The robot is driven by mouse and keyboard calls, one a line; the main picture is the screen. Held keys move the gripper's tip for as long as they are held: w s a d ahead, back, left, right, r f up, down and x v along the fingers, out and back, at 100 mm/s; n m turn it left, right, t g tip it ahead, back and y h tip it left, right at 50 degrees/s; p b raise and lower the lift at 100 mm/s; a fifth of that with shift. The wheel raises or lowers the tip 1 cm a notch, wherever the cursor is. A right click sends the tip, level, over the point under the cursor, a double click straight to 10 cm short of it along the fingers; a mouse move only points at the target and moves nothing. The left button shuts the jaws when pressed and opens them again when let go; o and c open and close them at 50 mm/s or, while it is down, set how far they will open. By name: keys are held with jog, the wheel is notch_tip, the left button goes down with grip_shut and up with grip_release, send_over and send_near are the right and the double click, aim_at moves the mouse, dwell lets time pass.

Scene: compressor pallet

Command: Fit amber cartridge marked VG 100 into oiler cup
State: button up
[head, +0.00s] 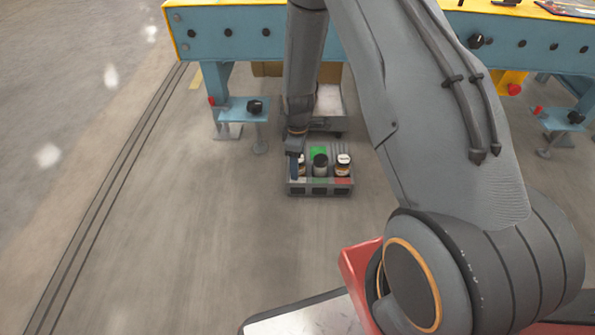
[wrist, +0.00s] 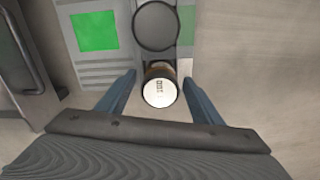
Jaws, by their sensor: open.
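A cartridge with a white top and brownish-amber side (wrist: 160,92) stands between my open fingers in the wrist view. Dark marks on its top look like "100", but I cannot read them surely. My gripper (wrist: 159,80) has one blue finger on each side of it, with gaps showing. In the head view my gripper (head: 295,158) is low at the left of a grey crate (head: 320,191), partly hiding that cartridge (head: 302,168). Another white-topped amber cartridge (head: 343,166) stands at the crate's right. I cannot make out the oiler cup.
A dark-capped container (head: 320,164) stands in the crate's middle, and its round top (wrist: 157,25) shows just beyond the cartridge. A green panel (wrist: 95,32) lies beside it. A blue bench with a yellow edge (head: 235,33) spans the back. The floor left of the crate is clear.

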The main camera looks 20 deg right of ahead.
jog(key=c, duration=1.3)
jog(key=shift+o, duration=0.2)
